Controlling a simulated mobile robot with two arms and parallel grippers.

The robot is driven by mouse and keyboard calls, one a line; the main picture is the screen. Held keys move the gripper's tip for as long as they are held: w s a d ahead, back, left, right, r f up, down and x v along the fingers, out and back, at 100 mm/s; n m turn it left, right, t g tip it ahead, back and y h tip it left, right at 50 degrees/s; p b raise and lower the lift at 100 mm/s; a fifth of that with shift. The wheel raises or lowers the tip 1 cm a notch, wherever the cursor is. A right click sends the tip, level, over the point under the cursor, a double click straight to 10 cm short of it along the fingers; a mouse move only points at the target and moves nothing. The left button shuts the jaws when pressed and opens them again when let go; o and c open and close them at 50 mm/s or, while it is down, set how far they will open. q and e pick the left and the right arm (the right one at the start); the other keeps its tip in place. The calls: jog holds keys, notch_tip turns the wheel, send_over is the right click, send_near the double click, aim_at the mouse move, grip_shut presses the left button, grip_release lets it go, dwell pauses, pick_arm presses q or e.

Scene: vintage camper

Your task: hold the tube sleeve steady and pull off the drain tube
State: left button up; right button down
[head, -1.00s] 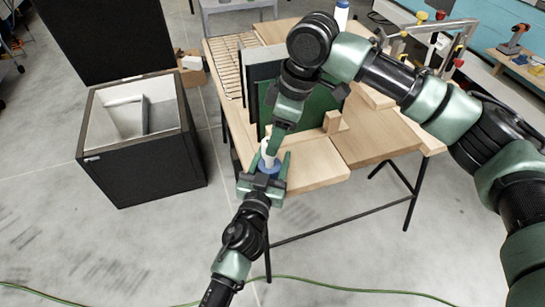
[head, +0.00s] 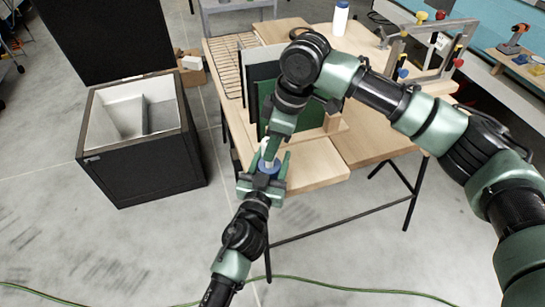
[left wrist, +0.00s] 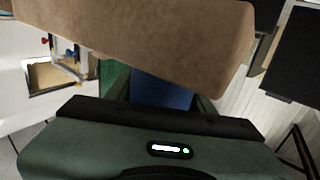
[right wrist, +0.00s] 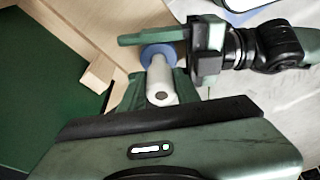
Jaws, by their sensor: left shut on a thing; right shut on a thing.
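The blue tube sleeve (head: 268,168) is at the table's front left corner, between the fingers of my left gripper (head: 263,178). It also shows as a blue ring in the right wrist view (right wrist: 152,52) and as a dark blue block in the left wrist view (left wrist: 160,92). The white drain tube (right wrist: 160,80) runs from the blue ring toward the right wrist camera, its round end facing it. My right gripper (right wrist: 158,92) is shut on the tube. Its hand hides part of the tube in the head view. I cannot tell how deep the tube sits in the sleeve.
The wooden table (head: 315,172) lies behind the grippers, its edge close above the left gripper. A dark green panel (head: 312,115) and a wooden block (head: 335,122) stand near the right hand. A white bottle (head: 340,18) stands at the back. A black open box (head: 145,165) is at left.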

jog(key=shift+r, duration=0.2)
jog(key=shift+r, duration=1.35)
jog(key=shift+r, duration=0.1)
jog(key=shift+r, duration=1.9)
pick_arm(q)
jog(key=o, duration=1.6)
jog(key=v, duration=1.2)
jog(key=shift+r, duration=0.1)
